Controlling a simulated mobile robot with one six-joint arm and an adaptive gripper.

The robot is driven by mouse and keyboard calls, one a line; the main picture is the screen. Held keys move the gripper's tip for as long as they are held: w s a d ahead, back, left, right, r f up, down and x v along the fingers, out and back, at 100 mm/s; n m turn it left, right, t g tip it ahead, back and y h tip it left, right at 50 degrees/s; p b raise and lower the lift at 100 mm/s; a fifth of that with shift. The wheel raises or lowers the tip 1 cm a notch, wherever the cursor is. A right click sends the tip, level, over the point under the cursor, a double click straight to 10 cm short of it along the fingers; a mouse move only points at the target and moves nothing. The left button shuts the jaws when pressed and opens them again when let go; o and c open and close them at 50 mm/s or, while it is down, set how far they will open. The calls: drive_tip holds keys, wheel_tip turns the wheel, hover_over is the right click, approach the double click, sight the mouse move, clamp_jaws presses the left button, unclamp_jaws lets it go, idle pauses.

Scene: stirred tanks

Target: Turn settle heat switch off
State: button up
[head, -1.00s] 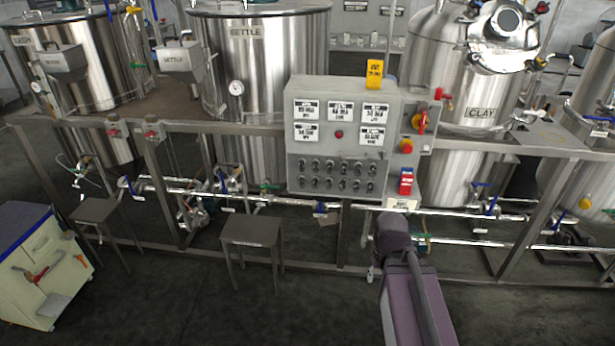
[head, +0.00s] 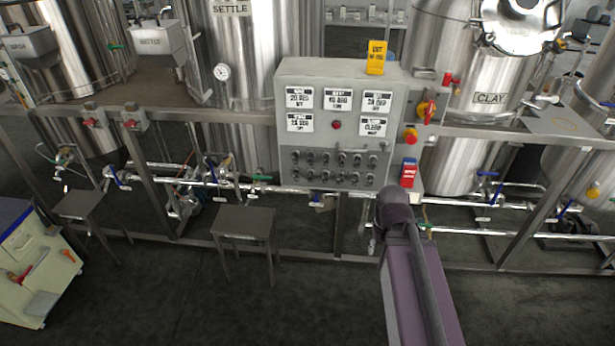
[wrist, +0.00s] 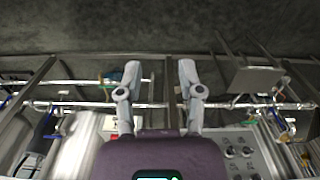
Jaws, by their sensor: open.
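The grey control panel (head: 325,110) stands on the steel frame in front of the tanks in the head view. It carries several white display cards, a red lamp (head: 337,125) and two rows of small dark switches (head: 334,167). The switch labels are too small to read, so I cannot tell which is the settle heat switch. The settle tank (head: 238,70) is behind the panel to the left. In the wrist view my gripper (wrist: 158,72) is open and empty, its two fingers apart. Part of the panel (wrist: 262,165) with some switches (wrist: 238,152) shows upside down at lower right there.
Steel rails and pipes (head: 240,190) run below the panel. A red rotary switch (head: 427,110) and a red-and-yellow button (head: 410,136) sit right of it. A small table (head: 245,222) stands front left, a cabinet (head: 35,265) further left. The floor in front is clear.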

drive_tip(key=shift+d, duration=0.15)
drive_tip(key=w+a+f+m+t+h+b, duration=0.1)
drive_tip(key=w+f+t+h+b, duration=0.25)
drive_tip(key=w+b, duration=0.3)
drive_tip(key=w+f+m+t+h+b, duration=0.1)
drive_tip(key=w+f+t+h+b, duration=0.2)
drive_tip(key=w+b, duration=0.35)
drive_tip(key=w+a+r+n+t+y+b, duration=0.1)
drive_tip(key=a+t+b, duration=0.4)
drive_tip(key=a, duration=0.5)
drive_tip(key=w+a+r+n+t+y+b, duration=0.1)
drive_tip(key=w+a+n+t+y+b, duration=0.3)
drive_tip(key=a, duration=0.6)
drive_tip(key=shift+w+a+t+b, duration=0.25)
drive_tip(key=shift+w+t+b, duration=0.35)
drive_tip(key=shift+w+t, duration=0.65)
